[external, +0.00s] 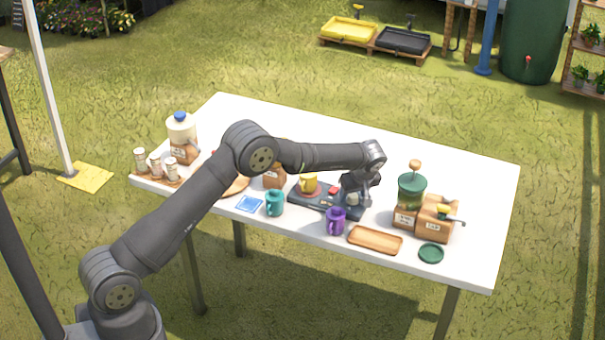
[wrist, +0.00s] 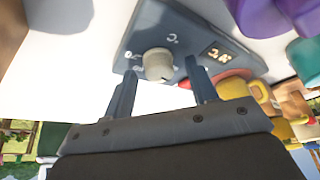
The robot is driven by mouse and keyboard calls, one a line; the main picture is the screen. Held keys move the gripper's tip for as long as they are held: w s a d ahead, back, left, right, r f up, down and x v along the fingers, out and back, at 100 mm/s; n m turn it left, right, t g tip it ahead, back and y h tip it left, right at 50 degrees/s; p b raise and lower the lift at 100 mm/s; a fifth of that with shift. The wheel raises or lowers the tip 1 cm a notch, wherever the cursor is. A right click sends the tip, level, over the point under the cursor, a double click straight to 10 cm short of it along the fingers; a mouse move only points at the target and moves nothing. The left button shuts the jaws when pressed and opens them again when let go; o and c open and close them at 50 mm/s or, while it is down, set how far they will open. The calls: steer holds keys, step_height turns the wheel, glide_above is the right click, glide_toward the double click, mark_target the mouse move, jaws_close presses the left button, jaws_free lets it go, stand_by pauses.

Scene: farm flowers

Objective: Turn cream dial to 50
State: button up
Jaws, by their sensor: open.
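The cream dial (wrist: 158,64) sits on the face of a dark blue-grey appliance (wrist: 190,30) in the wrist view. Markings surround the dial, including a °C sign, but its number scale is too small to read. A small display (wrist: 218,52) marked °C is to its right. My gripper (wrist: 160,66) is open, with one finger on each side of the dial and gaps visible between. In the external view, my gripper (external: 356,192) is low over the right end of the appliance (external: 318,203). A yellow mug (external: 309,184) stands on the appliance's red plate.
A teal mug (external: 275,204) and a purple mug (external: 336,222) stand in front of the appliance. The white table's (external: 480,185) back and right parts are clear.

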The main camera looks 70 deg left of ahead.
steer(key=c, duration=1)
steer(key=m+t, duration=0.1)
steer(key=m, duration=0.3)
steer(key=shift+s+m+t, duration=0.15)
steer(key=shift+m+t, duration=0.25)
steer(key=m+t+h, duration=0.1)
steer(key=m, duration=0.3)
steer(key=shift+m, duration=0.4)
steer(key=shift+s+t+h, duration=0.1)
steer(key=shift+t+h, duration=0.2)
steer(key=o, duration=1)
